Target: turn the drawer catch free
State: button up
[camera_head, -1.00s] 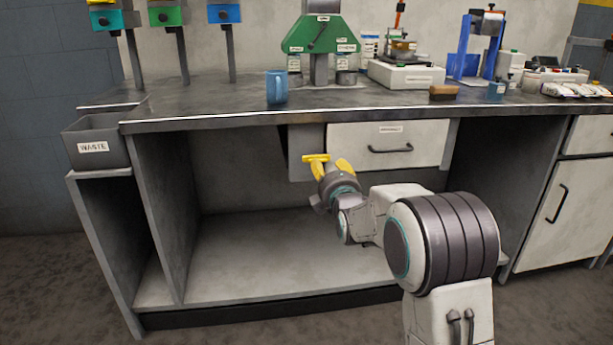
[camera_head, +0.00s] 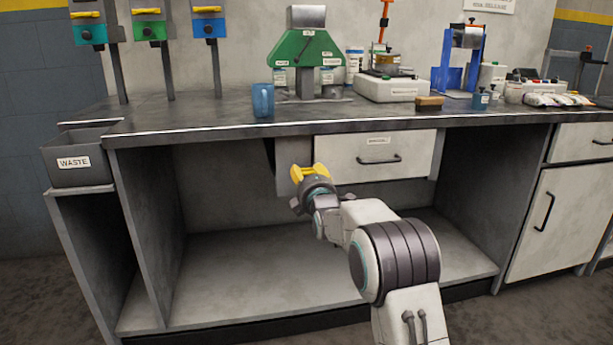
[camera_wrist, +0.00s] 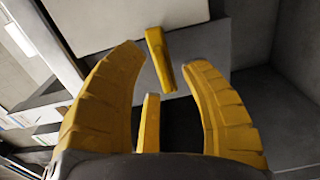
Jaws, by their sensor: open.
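The drawer (camera_head: 345,158) is shut under the bench top and has a pale front with a dark handle (camera_head: 379,161). The yellow catch (camera_wrist: 161,62) shows in the wrist view as a short bar, slightly tilted, across the edge between a pale panel and a grey one. My gripper (camera_head: 309,170) is in front of the grey panel left of the drawer. In the wrist view its yellow fingers are spread, with the catch between and just beyond the tips. I cannot tell whether they touch it. In the head view the catch cannot be told apart from the yellow fingers.
The bench top (camera_head: 215,112) overhangs just above my gripper and carries a blue mug (camera_head: 263,100) and a green-fronted device (camera_head: 306,48). A waste bin (camera_head: 78,161) hangs at the left. The open bay (camera_head: 225,265) below is empty.

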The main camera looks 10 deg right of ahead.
jog(key=shift+w, duration=0.4)
jog(key=shift+o, duration=0.3)
grip_shut()
